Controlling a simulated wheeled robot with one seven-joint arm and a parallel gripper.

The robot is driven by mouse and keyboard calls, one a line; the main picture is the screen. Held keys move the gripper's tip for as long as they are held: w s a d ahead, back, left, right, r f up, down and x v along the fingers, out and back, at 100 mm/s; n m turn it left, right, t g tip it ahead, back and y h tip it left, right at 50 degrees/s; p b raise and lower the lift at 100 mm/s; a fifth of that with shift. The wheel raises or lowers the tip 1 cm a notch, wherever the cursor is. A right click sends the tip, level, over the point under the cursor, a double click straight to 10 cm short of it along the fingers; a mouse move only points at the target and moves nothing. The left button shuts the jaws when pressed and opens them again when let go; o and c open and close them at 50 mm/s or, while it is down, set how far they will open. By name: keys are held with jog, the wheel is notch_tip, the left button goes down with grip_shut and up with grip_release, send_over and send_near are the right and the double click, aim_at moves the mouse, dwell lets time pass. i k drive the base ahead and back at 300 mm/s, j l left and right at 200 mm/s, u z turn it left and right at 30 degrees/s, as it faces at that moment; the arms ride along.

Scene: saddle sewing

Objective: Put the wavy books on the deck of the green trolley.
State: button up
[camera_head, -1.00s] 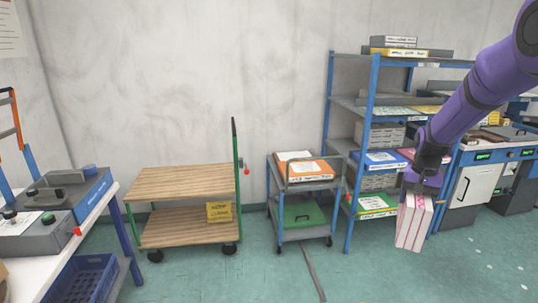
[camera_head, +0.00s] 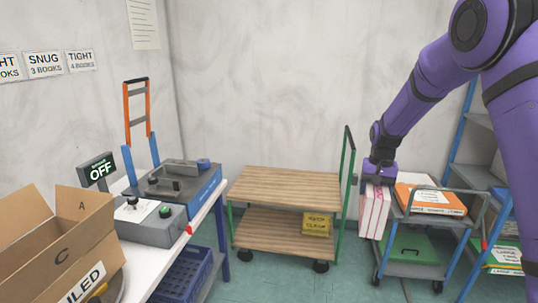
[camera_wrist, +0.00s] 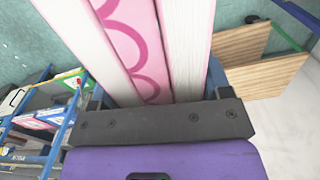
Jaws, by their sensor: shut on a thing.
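My purple gripper (camera_head: 379,177) is shut on the pink-and-white wavy books (camera_head: 374,212), which hang down from it with their pages and a pink wavy pattern showing. The books also fill the top middle of the wrist view (camera_wrist: 140,50), between the jaws (camera_wrist: 155,105). The green trolley (camera_head: 285,187) stands left of the held books, with a bare wooden upper deck and a lower wooden shelf. The books are apart from the deck, beside the trolley's green upright handle. The trolley also shows at the upper right of the wrist view (camera_wrist: 262,75).
A yellow sign (camera_head: 317,223) is on the trolley's lower shelf. A grey cart (camera_head: 412,269) with an orange item (camera_head: 430,199) stands just right of the books. A workbench with a press (camera_head: 177,188) and an open carton (camera_head: 60,245) is at left.

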aim_at(295, 187)
jog(key=i+u, duration=0.25)
jog(key=i, duration=1.6)
jog(key=i+j+z, duration=0.15)
jog(key=i, duration=1.35)
jog(key=j+z, duration=0.05)
